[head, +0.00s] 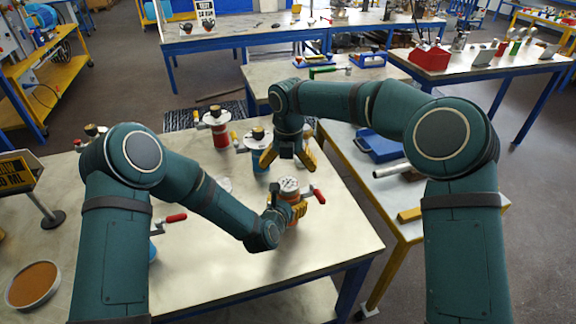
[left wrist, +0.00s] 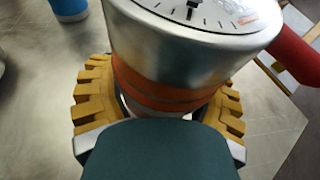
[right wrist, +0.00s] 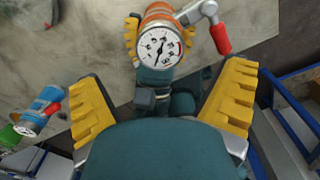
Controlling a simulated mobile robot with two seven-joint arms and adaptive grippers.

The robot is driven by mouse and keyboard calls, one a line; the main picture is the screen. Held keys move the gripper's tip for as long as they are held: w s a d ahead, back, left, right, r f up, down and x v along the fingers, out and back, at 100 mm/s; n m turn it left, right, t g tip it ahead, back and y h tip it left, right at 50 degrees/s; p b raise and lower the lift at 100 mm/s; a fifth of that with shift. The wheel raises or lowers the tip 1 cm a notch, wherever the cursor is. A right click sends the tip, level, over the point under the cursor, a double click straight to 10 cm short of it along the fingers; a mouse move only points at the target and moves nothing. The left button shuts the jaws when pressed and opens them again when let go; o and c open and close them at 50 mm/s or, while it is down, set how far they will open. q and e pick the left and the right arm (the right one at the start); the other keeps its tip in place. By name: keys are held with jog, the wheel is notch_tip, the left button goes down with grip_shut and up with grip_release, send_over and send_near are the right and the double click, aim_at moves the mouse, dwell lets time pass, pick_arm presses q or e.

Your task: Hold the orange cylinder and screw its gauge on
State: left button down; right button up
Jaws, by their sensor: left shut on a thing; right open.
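The orange cylinder (head: 291,214) stands near the table's front right; its orange band (left wrist: 160,92) fills the left wrist view. A gauge (head: 288,185) with a white dial sits on its top, dial up; whether the thread is engaged cannot be told. The dial also shows in the right wrist view (right wrist: 158,46). A red-handled lever (head: 317,196) sticks out to the right. My left gripper (head: 291,211) is shut around the cylinder below the gauge. My right gripper (head: 287,158) is open and empty, pointing down behind and above the gauge, apart from it.
A red vessel (head: 219,131) and a blue vessel (head: 259,158) stand behind on the same table (head: 327,240). A side table at the right holds a blue case (head: 378,146) and a yellow block (head: 409,215). The tabletop in front of the cylinder is clear.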

aim_at(288, 182)
pick_arm(q)
jog(key=shift+r, duration=0.1)
pick_arm(e)
jog(key=shift+f, duration=0.1)
jog(key=shift+f, duration=3.9)
jog(key=c, duration=1.3)
jog(key=o, duration=1.4)
jog(key=shift+r, duration=2.25)
